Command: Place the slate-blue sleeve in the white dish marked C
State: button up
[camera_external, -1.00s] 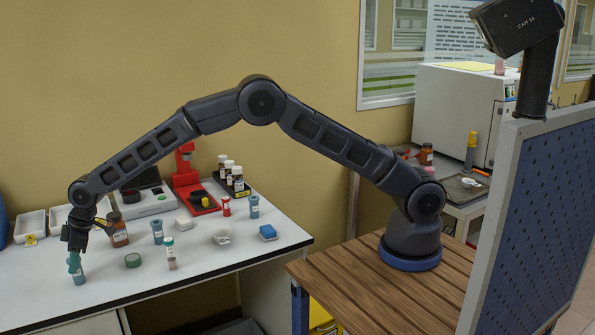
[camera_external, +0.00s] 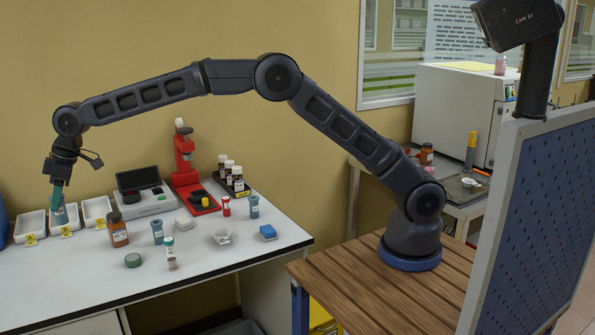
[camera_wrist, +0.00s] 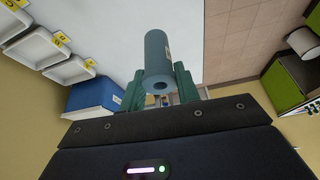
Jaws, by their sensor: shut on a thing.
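My gripper (camera_external: 58,196) is shut on the slate-blue sleeve (camera_external: 59,214) and holds it above the bench at the far left. In the wrist view the sleeve (camera_wrist: 157,57) stands out from between the green fingers (camera_wrist: 158,88), with its round hole facing the camera. The white dish marked C (camera_external: 97,208) is the rightmost of a row of three, with a yellow tag in front. In the external view the sleeve overlaps the middle dish, B (camera_external: 70,232); its height above it is unclear. Dish A (camera_external: 28,228) is at the left.
A brown bottle (camera_external: 118,234) stands just in front of dish C. Two similar blue sleeves stand on the bench, one near the bottle (camera_external: 157,235) and one farther right (camera_external: 254,209). A grey instrument (camera_external: 148,204) and a red stand (camera_external: 186,170) are right of dish C. The front-left bench is clear.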

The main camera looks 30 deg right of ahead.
jog(key=shift+r, duration=0.35)
jog(key=shift+d+r, duration=0.2)
jog(key=shift+d, duration=0.35)
jog(key=w+d+r+m+t, duration=0.1)
jog(key=d+m, duration=0.1)
jog(key=d, duration=0.8)
jog(key=w+d+r+m+t, duration=0.1)
jog(key=w+d+r+m, duration=0.1)
jog(key=d, duration=0.8)
jog(key=m+h, duration=0.2)
jog(key=m, duration=0.2)
send_over(223, 238)
jog(key=w, duration=0.3)
notch_tip(223, 238, down, 3)
jog(key=shift+t, duration=0.4)
jog(key=f, duration=1.9)
jog(key=shift+w+d+f, duration=0.15)
jog(key=shift+d+f, duration=0.25)
jog(key=shift+f, duration=0.1)
jog(key=o, duration=1)
jog(key=shift+c, duration=0.2)
jog(key=shift+y, duration=0.3)
